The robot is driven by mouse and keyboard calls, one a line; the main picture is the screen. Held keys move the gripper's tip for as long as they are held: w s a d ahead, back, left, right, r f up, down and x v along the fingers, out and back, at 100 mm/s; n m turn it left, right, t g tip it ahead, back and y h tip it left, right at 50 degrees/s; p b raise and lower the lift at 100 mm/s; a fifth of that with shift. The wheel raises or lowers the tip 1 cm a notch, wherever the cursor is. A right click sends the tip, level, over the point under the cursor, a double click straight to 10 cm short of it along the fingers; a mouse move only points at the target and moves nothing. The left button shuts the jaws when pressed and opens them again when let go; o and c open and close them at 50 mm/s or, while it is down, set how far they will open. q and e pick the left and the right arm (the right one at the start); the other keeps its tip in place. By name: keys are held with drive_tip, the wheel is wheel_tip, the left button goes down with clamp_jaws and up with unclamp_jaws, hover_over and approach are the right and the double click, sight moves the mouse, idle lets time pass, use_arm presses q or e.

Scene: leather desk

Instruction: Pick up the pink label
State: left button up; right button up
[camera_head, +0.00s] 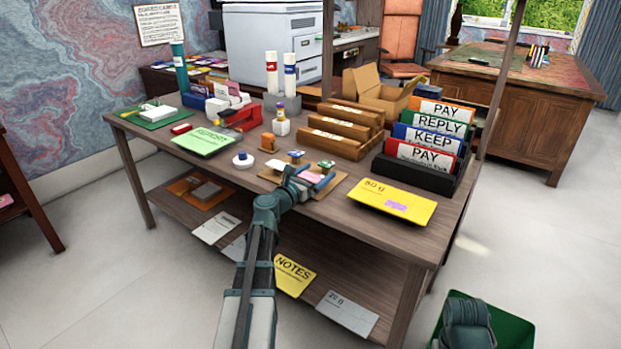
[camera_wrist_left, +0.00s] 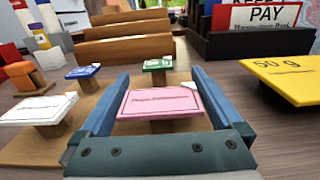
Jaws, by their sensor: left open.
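The pink label (camera_wrist_left: 160,102) is a small flat plate with a line of dark text, raised on a wooden block in the left wrist view. It stands on a tan board (camera_wrist_left: 95,120) and also shows, partly covered, in the head view (camera_head: 309,177). My left gripper (camera_head: 303,183) is open and low over the desk. In the left wrist view its fingers (camera_wrist_left: 158,98) are on either side of the pink label. I cannot tell whether they touch it. The fingers of my right gripper do not show; only a dark part of my right arm is at the lower right.
A white label (camera_wrist_left: 42,109), a blue label (camera_wrist_left: 82,72) and a green label (camera_wrist_left: 157,65) stand close by. Wooden racks (camera_head: 338,132) and upright folders (camera_head: 425,137) stand behind.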

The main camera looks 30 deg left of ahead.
use_arm(q)
drive_tip(key=c, duration=1)
drive_tip(key=shift+c, duration=0.2)
